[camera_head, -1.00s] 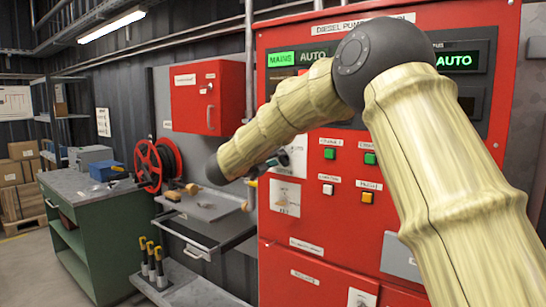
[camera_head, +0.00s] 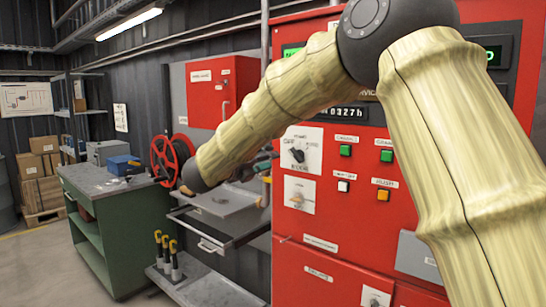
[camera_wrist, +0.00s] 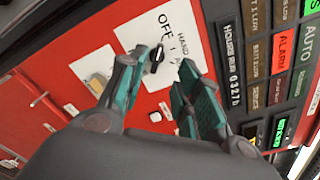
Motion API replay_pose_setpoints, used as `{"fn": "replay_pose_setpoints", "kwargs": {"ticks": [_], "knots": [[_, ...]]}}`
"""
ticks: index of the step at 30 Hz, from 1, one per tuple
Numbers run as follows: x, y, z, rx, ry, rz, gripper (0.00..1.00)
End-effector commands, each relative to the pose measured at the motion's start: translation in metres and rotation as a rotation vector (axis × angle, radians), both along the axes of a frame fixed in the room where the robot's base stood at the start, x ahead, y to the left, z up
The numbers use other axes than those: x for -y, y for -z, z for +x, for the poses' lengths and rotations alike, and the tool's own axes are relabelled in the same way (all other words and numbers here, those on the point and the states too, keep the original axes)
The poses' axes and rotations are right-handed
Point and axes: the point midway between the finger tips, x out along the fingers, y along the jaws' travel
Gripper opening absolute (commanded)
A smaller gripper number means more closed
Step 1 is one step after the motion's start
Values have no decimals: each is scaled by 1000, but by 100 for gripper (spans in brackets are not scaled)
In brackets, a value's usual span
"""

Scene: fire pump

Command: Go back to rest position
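My gripper (camera_wrist: 158,75) is open in the wrist view, its two teal fingers apart with nothing held between them. The black knob (camera_wrist: 156,58) of the OFF/HAND selector shows in the gap between the fingertips; I cannot tell whether they touch it. In the head view the selector plate (camera_head: 301,140) is on the red control panel (camera_head: 345,230). There my gripper (camera_head: 262,163) is mostly hidden behind my arm, left of the selector plate and apart from it. My arm is bent, with its elbow high before the panel.
A second selector plate (camera_head: 300,205) and several coloured buttons sit on the panel. Left of it are a red wall cabinet (camera_head: 221,88), a hose reel (camera_head: 167,160), a metal shelf (camera_head: 232,222) and a green workbench (camera_head: 122,235).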

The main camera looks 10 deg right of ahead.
Motion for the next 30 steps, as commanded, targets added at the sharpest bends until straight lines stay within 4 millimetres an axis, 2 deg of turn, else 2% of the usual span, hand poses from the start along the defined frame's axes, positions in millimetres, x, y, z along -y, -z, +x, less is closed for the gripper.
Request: {"fn": "replay_pose_setpoints", "kwargs": {"ticks": [13,17,20,25,30], "knots": [[-5,1,-4,-2,0,-1,33],[-3,20,0,-44,-20,-33,33],[1,58,6,-137,-64,-101,33],[8,153,13,-365,-184,-273,33],[14,251,4,-597,-322,-443,33]]}}
